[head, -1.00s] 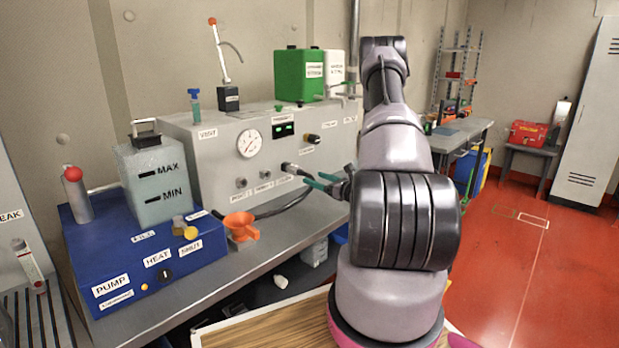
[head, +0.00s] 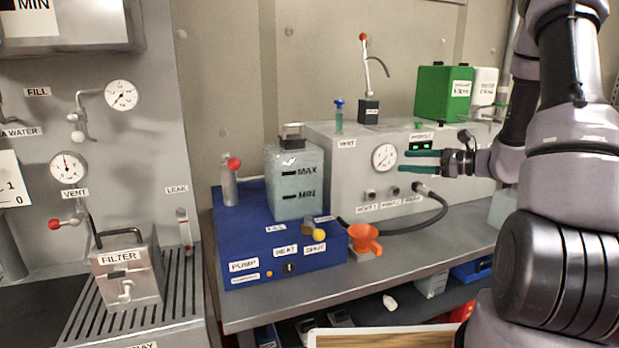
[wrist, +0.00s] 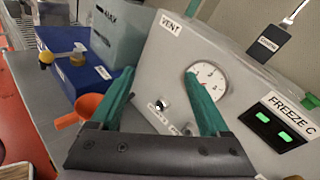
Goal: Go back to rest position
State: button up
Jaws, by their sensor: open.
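My gripper (head: 418,161) is open and empty, with two green fingers. In the head view it is in front of the grey panel box (head: 350,150), pointing left near the round gauge (head: 384,157). In the wrist view the fingers (wrist: 165,92) spread apart, with the box front and the gauge (wrist: 207,82) beyond them. Nothing is between the fingers. My arm fills the right side of the head view.
A blue pump unit (head: 240,250) carries a MAX/MIN tank (head: 296,185). An orange funnel (head: 365,241) stands beside it at the bench (head: 300,305). A black hose (head: 415,226) loops in front of the box. A FILTER box (head: 125,278) stands at left.

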jog(key=s+a+r+n+g+h, duration=0.25)
jog(key=s+a+r+n, duration=0.2)
jog(key=s, duration=0.25)
jog(key=s+a+r+n+g+h, duration=0.1)
jog(key=s+a+r+n+g, duration=0.35)
jog(key=s, duration=0.25)
jog(key=s+d+r+n+t+h, duration=0.5)
jog(key=s+r+n+h, duration=0.2)
jog(key=s, duration=0.4)
jog(key=shift+s+r+n+h, duration=0.3)
jog(key=shift+n+h, duration=0.2)
jog(key=shift+h, duration=0.15)
dwell(0.5)
